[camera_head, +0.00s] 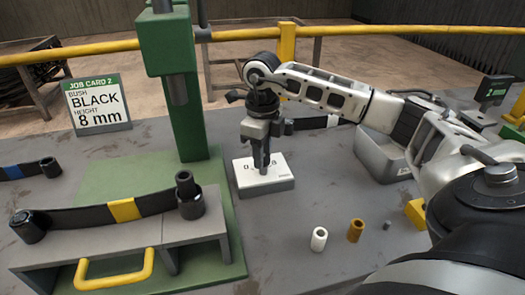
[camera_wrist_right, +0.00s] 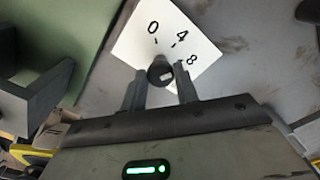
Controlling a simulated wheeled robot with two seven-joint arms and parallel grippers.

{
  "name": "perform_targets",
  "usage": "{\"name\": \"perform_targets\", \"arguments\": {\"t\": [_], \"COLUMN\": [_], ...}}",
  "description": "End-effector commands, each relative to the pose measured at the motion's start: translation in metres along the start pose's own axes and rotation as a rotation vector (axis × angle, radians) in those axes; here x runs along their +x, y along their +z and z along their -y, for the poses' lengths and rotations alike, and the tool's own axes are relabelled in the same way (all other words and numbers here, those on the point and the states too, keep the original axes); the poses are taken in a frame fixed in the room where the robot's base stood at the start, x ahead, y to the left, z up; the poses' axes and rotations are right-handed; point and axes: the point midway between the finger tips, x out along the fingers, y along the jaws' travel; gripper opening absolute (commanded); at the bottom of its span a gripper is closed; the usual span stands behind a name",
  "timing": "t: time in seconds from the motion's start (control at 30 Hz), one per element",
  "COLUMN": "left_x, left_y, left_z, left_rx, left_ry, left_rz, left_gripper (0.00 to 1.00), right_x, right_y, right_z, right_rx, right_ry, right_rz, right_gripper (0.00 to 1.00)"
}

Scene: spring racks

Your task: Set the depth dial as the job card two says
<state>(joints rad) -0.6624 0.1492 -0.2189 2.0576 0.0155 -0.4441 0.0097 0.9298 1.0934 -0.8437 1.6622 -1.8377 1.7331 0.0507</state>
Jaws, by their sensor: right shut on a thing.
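The job card (camera_head: 97,103) stands at the left in the head view and reads "JOB CARD 2, BUSH BLACK, HEIGHT 8 mm". The depth dial is a white plate (camera_head: 265,185) on the table, right of the green press. In the right wrist view its plate (camera_wrist_right: 135,48) shows the marks 0, 4 and 8 around a dark round knob (camera_wrist_right: 158,68). My right gripper (camera_head: 262,170) points down over the plate and is shut on the knob, one finger on each side. A small pale mark shows on the knob, but I cannot tell which number it points to. My left gripper is not in view.
The green press (camera_head: 170,90) rises close left of the dial. A leaf spring (camera_head: 90,215) with a yellow band lies on a grey rack at front left. A white bush (camera_head: 319,239) and a brown bush (camera_head: 356,230) stand right of the dial. A grey bin (camera_head: 375,158) is behind.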

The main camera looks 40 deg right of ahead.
Motion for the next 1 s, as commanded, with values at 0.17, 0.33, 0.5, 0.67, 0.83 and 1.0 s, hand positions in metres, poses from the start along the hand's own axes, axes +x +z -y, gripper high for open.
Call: {"name": "perform_targets", "arguments": {"t": [0.17, 0.33, 0.5, 0.67, 0.83, 1.0], "left_x": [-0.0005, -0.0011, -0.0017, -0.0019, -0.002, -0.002], "left_y": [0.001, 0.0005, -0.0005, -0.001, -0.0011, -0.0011], "left_z": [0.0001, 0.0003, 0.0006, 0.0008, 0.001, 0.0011], "left_rx": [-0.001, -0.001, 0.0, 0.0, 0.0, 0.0], "left_ry": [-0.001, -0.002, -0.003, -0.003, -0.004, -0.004], "left_rz": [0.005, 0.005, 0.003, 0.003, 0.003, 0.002], "left_gripper": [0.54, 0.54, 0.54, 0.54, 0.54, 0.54], "right_x": [-0.0016, -0.0018, -0.0018, -0.0018, -0.0018, -0.0019], "right_y": [0.0007, 0.0008, 0.0008, 0.0009, 0.0009, 0.001], "right_z": [0.0005, 0.001, 0.0014, 0.0017, 0.0019, 0.002], "right_rx": [0.15, 0.271, 0.359, 0.411, 0.435, 0.441], "right_ry": [0.0, -0.001, -0.001, -0.001, -0.001, -0.001], "right_rz": [0.003, 0.004, 0.005, 0.006, 0.006, 0.007], "right_gripper": [0.07, 0.07, 0.07, 0.07, 0.07, 0.07]}}
